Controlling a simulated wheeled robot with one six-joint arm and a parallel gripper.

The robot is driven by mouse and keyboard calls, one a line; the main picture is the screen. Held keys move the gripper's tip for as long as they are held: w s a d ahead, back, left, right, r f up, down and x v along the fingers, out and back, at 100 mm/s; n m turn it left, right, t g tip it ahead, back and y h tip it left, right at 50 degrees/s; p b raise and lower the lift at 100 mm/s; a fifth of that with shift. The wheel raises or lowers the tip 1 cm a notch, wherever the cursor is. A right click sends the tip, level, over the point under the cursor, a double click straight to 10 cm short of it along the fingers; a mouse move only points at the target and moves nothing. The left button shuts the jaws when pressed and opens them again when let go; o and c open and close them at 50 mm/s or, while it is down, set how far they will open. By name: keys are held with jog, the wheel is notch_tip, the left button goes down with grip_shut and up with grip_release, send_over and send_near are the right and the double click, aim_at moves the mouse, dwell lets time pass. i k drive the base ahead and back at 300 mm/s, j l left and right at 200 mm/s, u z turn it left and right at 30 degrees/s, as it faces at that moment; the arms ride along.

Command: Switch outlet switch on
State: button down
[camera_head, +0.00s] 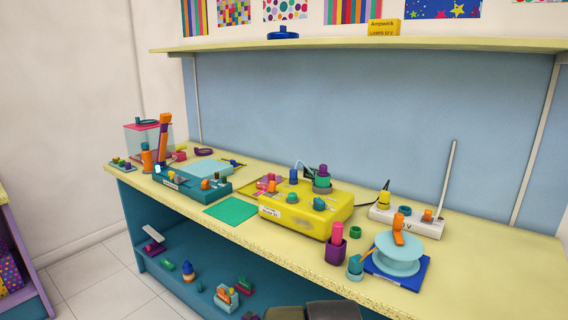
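A white outlet strip (408,222) lies on the cream worktop at the right, towards the back. A small orange switch (427,216) stands on its right end. A teal ring-like piece (404,210) is near its middle, and a yellow plug-like piece (384,200) with a black cable is at its left end. Whether the switch is on or off is too small to tell. Dark grey rounded parts, apparently mine, show at the bottom edge; no gripper fingers can be made out there.
A yellow box (303,212) with knobs stands left of the strip. A teal spool (398,254) on a blue base and a purple cup (336,249) stand in front. A thin pale rod rises behind the strip. The worktop's right end (500,270) is clear. A shelf (350,46) hangs above.

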aim_at(428, 214)
jog(key=z, duration=0.95)
